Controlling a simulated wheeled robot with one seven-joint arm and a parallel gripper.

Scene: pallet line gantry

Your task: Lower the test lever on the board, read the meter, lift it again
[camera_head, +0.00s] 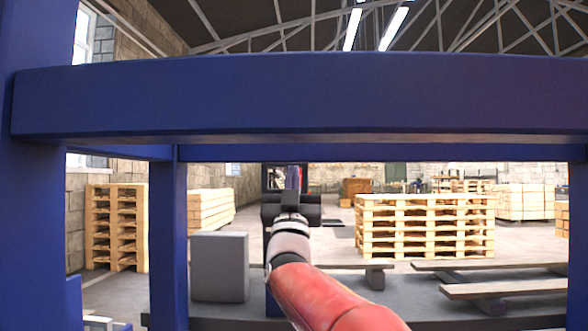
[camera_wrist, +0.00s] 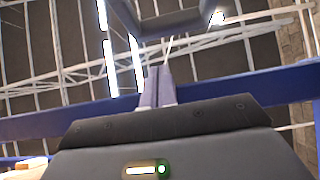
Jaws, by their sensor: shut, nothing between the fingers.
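My gripper (camera_head: 290,210) is seen from behind in the head view, at the end of my red and grey arm, beyond the near blue beam. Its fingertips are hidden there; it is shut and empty. A small dark-framed panel (camera_head: 284,179) shows just above the gripper; I cannot tell whether it is the board. I cannot make out the test lever or the meter in either view. The wrist view looks up at the roof, with a dark housing (camera_wrist: 165,158) with a green light across the bottom and another dark part (camera_wrist: 170,22) at the top.
A blue beam (camera_head: 300,97) crosses high in front, with a blue post (camera_head: 168,240) at left. A grey box (camera_head: 219,267) stands left of my arm. Pallet stacks (camera_head: 425,226) stand behind, and low planks (camera_head: 505,287) lie to the right.

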